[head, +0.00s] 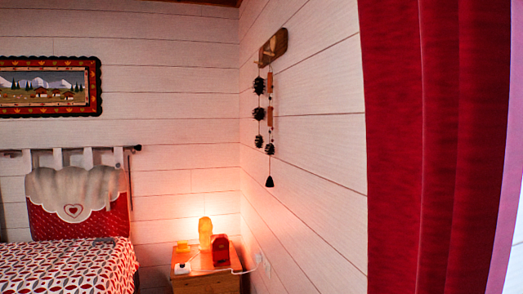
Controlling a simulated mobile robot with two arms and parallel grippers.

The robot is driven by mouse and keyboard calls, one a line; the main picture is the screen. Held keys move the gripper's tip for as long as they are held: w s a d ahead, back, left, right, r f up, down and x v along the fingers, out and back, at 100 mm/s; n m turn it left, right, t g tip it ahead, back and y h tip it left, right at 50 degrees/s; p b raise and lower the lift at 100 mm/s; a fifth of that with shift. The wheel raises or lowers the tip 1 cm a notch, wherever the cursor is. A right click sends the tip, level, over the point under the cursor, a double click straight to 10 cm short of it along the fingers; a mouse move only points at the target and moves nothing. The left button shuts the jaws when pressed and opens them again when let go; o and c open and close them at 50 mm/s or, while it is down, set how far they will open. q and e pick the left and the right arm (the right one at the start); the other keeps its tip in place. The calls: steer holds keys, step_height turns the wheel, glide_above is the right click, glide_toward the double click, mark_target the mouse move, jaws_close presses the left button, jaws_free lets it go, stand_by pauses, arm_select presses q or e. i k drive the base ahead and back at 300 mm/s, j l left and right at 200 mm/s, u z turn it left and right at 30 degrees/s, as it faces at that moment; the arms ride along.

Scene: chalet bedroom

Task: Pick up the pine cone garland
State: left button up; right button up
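The pine cone garland (258,114) hangs down the white plank wall right of the room's corner. It has dark cones and some orange-brown pieces on strings, with a dark pointed piece at its lower end. Its strings hang from a wooden plaque (273,47) fixed to the wall. Neither of my grippers shows in the head view.
A wooden nightstand (207,284) with a glowing orange lamp (205,233) and a red object (220,250) stands in the corner below. A bed (62,268) is at the left. A red curtain (415,150) covers the right side.

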mark_target(259, 113)
steer(key=i+u, duration=0.2)
steer(key=i, duration=0.15)
steer(key=i+j+z, duration=0.1)
steer(key=z, duration=0.4)
steer(key=j+z, duration=0.1)
steer(key=z, duration=0.35)
steer(key=i+j+z, duration=0.1)
steer(key=z, duration=0.4)
steer(key=i+j+z, duration=0.1)
steer(key=j+z, duration=1)
steer(key=j, duration=0.65)
steer(key=j+z, duration=0.3)
steer(key=j, duration=0.6)
steer(key=j+u, duration=0.3)
steer(key=j, duration=0.6)
steer(key=i, duration=0.05)
